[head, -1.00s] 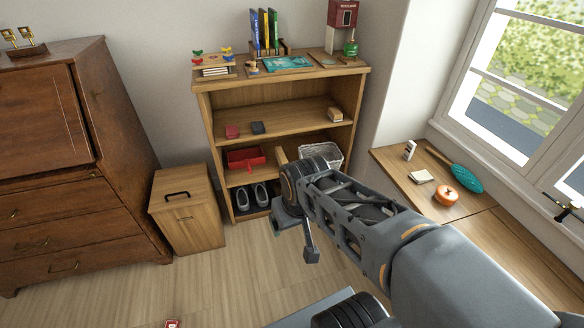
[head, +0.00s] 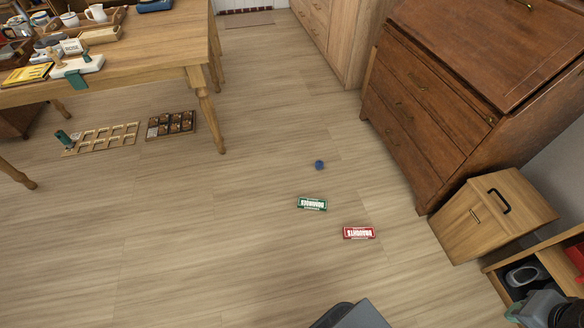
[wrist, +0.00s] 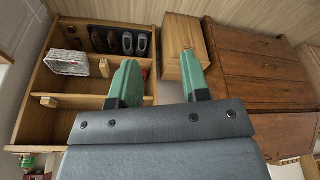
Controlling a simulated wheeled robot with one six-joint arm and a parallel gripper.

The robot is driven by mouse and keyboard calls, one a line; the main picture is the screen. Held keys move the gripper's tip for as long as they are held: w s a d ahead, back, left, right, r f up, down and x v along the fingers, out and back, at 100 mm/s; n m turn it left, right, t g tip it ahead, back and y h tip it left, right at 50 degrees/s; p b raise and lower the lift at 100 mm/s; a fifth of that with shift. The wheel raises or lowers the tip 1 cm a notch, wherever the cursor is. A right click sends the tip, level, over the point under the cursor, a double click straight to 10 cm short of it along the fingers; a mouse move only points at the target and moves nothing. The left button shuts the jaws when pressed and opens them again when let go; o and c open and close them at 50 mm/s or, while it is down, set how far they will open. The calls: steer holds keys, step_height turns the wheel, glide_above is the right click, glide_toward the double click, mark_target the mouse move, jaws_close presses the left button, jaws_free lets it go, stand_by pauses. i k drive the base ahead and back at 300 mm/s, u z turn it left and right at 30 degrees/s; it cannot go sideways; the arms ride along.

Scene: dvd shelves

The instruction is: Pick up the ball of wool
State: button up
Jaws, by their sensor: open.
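A small blue round thing (head: 319,165) lies on the open floor in the head view. It could be the ball of wool, but it is too small to tell for sure. My gripper (wrist: 160,78) shows in the wrist view with its two green fingers apart and nothing between them. It points towards the low shelf unit and the wooden box, well away from the blue thing. The wrist view does not show the blue thing.
A green box (head: 312,203) and a red box (head: 359,233) lie on the floor near the blue thing. A brown bureau (head: 430,120) and a wooden cabinet (head: 492,215) stand at right. A table (head: 150,60) stands at upper left. Floor between is clear.

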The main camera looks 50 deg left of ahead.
mark_target(319, 164)
steer(key=u, duration=1.7)
